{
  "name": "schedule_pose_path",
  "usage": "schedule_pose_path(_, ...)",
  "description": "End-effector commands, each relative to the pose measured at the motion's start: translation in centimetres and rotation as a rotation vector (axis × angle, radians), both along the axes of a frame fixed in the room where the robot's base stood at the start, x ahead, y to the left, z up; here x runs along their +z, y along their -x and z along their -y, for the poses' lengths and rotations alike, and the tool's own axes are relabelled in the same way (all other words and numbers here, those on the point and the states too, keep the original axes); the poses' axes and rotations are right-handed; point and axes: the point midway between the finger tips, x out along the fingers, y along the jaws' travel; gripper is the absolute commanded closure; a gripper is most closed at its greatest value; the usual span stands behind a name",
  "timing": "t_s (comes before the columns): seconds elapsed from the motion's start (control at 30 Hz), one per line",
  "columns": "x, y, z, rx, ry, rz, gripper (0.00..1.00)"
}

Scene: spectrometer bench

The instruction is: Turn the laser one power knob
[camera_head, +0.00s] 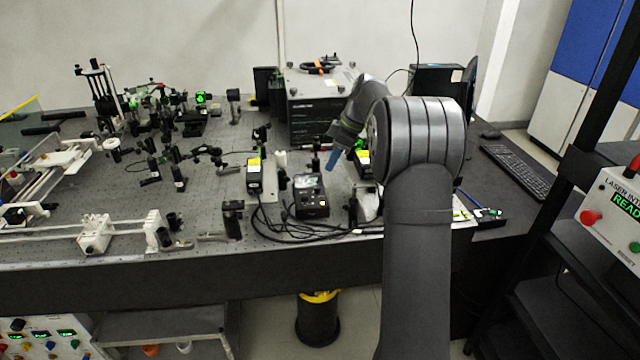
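My gripper (333,160) hangs over the optical bench (215,215), with its blue fingertips angled down. The fingertips show as one small blue shape, so I cannot tell whether they are open or shut, and no held thing shows. Below and left of them stands a small black box with a lit display (310,195). I cannot make out a label for laser one. At the bottom left, a light panel with green displays and several coloured knobs (40,338) is cut off by the frame edge. Which knob belongs to laser one is not readable.
A black and yellow laser-like box (255,178) is left of the display box, with loose cables in front. A large dark instrument (318,105) stands behind. A laser interlock box (617,215) is at the right. Optics crowd the left bench.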

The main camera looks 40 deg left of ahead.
Motion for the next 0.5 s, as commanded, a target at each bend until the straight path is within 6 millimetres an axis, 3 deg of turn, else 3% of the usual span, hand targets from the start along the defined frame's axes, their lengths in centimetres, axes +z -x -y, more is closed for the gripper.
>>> schedule_pose_path(0.3,-6.4,1.1,-2.4,0.001,0.002,-0.002,0.61)
schedule_pose_path(0.5,-8.6,1.5,-3.3,0.000,0.000,-0.001,0.61)
